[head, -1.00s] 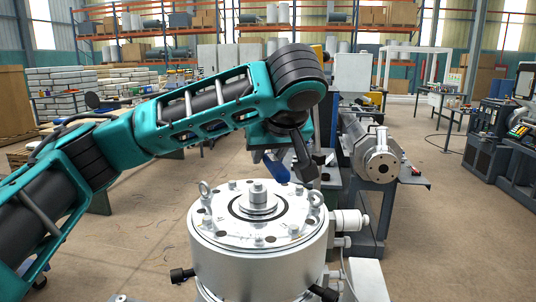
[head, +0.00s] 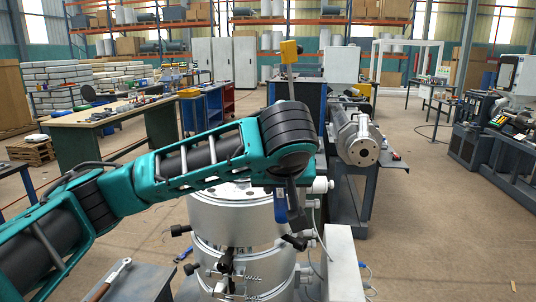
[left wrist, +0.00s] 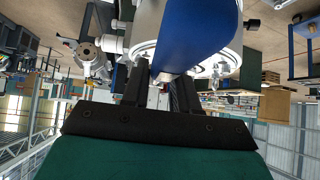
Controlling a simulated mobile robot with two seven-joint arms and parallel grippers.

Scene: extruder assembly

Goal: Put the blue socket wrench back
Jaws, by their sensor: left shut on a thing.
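The blue socket wrench (head: 280,207) is held by my left gripper (head: 290,214), beside the upper part of the metal extruder cylinder in the head view. In the left wrist view the wrench's blue part (left wrist: 200,32) fills the top middle, and my left gripper (left wrist: 162,72) is shut on it. The rest of the wrench is hidden behind my gripper and arm. My right gripper does not show in either view.
The silver cylinder (head: 215,215) stands close behind my left arm. A grey horizontal barrel with a flange (head: 362,152) lies to its right. A small table with a wrench-like tool (head: 118,272) is at the lower left. A green workbench (head: 85,118) stands farther back.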

